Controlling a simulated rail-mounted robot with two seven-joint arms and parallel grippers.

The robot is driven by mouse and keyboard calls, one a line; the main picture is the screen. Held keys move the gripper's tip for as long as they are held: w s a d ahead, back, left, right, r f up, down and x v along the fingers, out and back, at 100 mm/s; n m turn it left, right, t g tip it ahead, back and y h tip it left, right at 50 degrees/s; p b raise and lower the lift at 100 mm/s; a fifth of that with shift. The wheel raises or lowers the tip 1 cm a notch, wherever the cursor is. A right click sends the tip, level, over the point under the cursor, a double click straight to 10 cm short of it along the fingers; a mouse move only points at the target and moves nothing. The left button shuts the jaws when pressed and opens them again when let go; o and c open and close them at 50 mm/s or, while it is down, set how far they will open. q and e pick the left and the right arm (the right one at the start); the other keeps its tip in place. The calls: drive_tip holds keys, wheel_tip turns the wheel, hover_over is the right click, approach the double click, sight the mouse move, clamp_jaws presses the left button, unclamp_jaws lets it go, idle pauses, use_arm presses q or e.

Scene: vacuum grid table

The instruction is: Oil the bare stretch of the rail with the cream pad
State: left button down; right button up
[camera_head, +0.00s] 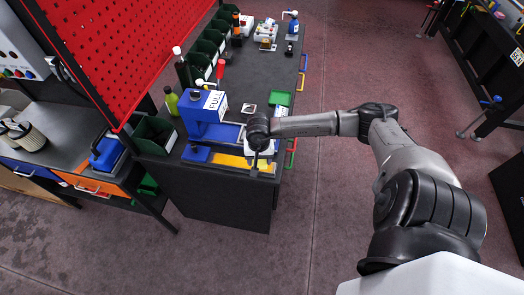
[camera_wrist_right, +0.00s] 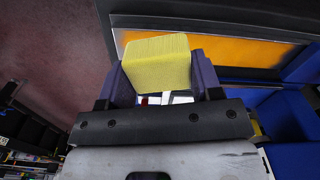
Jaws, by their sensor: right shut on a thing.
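My right gripper (camera_head: 259,166) reaches over the near right end of the dark workbench in the head view. In the right wrist view, its two fingers (camera_wrist_right: 160,85) are shut on the cream pad (camera_wrist_right: 156,62), a pale yellow block. An orange-yellow strip (camera_head: 228,160) runs along the bench front beside a blue machine (camera_head: 204,112) with a "FULL" label. The strip (camera_wrist_right: 215,58) also shows behind the pad, in a pale frame. I cannot tell whether the pad touches anything below. I cannot make out which stretch of rail is bare. My left gripper is out of view.
Green bins (camera_head: 157,135), bottles (camera_head: 181,68) and a red pegboard (camera_head: 140,45) line the bench's left side. A green tray (camera_head: 280,98) and a small white-and-dark item (camera_head: 249,109) lie behind my wrist. The floor (camera_head: 325,215) right of the bench is clear.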

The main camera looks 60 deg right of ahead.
drive_tip(key=shift+a+r+p, duration=0.1)
drive_tip(key=shift+r+p, duration=0.3)
drive_tip(key=shift+r, duration=0.5)
wheel_tip(320, 180, up, 2)
drive_tip(key=shift+r+p, duration=0.1)
drive_tip(key=shift+p, duration=0.4)
drive_tip(key=shift+r, duration=0.15)
